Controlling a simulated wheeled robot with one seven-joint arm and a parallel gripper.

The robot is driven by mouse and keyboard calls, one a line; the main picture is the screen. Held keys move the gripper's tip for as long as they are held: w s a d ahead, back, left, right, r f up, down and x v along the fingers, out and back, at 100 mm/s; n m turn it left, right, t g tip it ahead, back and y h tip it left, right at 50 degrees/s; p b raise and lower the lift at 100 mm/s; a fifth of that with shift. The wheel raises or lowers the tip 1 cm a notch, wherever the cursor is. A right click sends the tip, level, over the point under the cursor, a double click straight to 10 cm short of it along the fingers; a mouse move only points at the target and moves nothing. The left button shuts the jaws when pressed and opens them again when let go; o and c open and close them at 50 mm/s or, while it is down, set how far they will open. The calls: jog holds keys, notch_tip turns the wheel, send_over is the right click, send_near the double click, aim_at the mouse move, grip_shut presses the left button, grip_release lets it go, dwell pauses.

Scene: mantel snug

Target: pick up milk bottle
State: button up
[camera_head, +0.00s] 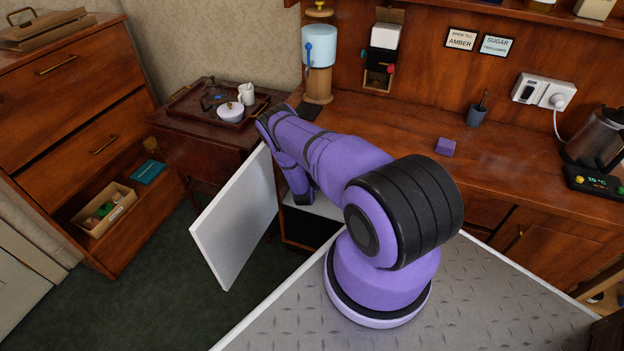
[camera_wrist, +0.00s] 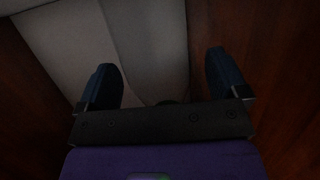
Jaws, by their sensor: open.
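My gripper (camera_wrist: 160,62) shows in the dark wrist view with its two blue fingers wide apart and nothing clearly held between them. Pale grey-white surfaces lie beyond and between the fingers; I cannot tell whether any of them is the milk bottle. No milk bottle can be made out in the head view. There my arm reaches over an open low compartment (camera_head: 305,228) with a white door (camera_head: 237,222) swung out to the left. My arm hides much of this compartment, and my gripper cannot be made out there.
A tray (camera_head: 183,113) with a white jug (camera_head: 246,93) and a lidded pot (camera_head: 230,112) stands on a small side table. The wooden counter (camera_head: 510,160) holds a purple block (camera_head: 445,147), a cup (camera_head: 477,115) and a kettle (camera_head: 597,139). An open drawer (camera_head: 137,228) juts out at left.

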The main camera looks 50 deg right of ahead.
jog(key=shift+w+d+f, duration=0.1)
jog(key=shift+w+d, duration=0.15)
jog(key=shift+d, duration=0.1)
jog(key=c, duration=1.3)
